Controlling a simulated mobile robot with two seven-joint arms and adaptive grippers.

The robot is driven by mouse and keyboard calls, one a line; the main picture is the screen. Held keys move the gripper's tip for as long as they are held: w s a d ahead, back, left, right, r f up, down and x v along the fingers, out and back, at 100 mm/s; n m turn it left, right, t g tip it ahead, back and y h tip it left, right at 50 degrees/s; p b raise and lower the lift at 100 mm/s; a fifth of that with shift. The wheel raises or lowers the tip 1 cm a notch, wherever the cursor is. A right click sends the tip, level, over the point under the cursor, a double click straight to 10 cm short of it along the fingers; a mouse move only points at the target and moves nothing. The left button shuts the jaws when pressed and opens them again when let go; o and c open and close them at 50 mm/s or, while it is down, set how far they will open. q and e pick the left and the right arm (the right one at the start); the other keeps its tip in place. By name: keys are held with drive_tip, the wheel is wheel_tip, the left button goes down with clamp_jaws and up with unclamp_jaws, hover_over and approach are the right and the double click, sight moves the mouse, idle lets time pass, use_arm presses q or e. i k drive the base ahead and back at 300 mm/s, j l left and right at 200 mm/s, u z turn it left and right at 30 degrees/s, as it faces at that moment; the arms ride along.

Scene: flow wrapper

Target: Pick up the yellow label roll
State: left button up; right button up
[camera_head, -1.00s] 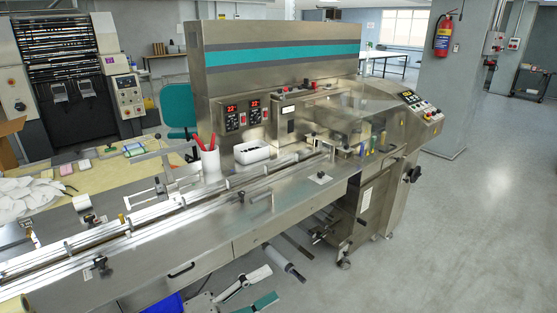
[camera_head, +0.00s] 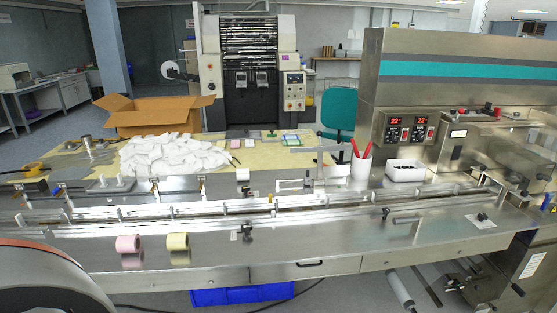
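The yellow label roll (camera_head: 177,241) stands on the steel front ledge of the flow wrapper (camera_head: 330,252), left of the middle of the head view. A pink label roll (camera_head: 128,243) stands just to its left, with a small gap between them. Neither of my grippers shows in the head view, and nothing touches the yellow roll.
Conveyor rails (camera_head: 300,208) run behind the rolls. Behind them are a pile of white packets (camera_head: 165,155), an open cardboard box (camera_head: 155,112), a white cup with red pens (camera_head: 361,170) and a white bin (camera_head: 405,171). A blue crate (camera_head: 243,295) sits below. The ledge right of the yellow roll is mostly clear.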

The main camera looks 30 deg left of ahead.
sight(179, 241)
drive_tip(key=u, duration=2)
